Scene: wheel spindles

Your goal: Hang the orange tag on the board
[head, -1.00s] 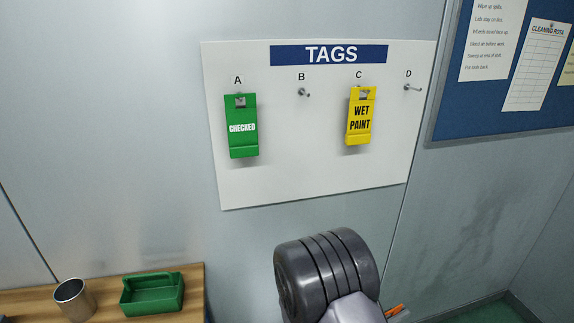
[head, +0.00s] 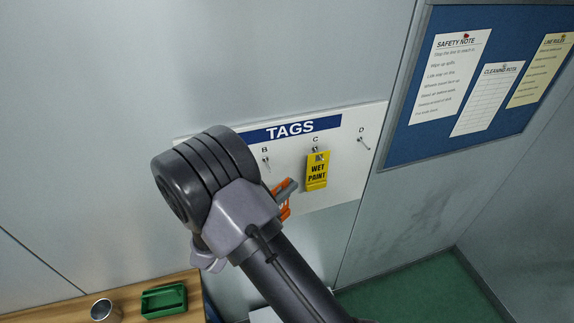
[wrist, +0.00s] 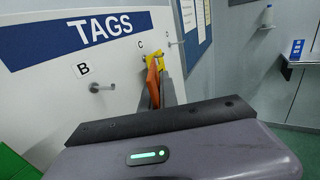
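The orange tag (head: 284,208) is held at the end of my gripper (head: 284,190), in front of the board (head: 345,185). In the wrist view the orange tag (wrist: 153,82) is seen nearly edge-on between the grey fingers. Peg B (head: 267,164) is bare and just above and left of the tag in the head view; it also shows bare in the wrist view (wrist: 102,87). Peg D (head: 364,143) is bare. The yellow WET PAINT tag (head: 317,172) hangs on peg C. My arm hides peg A and its tag in the head view.
A blue notice board (head: 400,150) with papers is on the wall to the right. A wooden bench (head: 130,296) at lower left holds a metal cup (head: 103,309) and a green tray (head: 164,300). A green patch (wrist: 14,162) shows at the wrist view's lower left.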

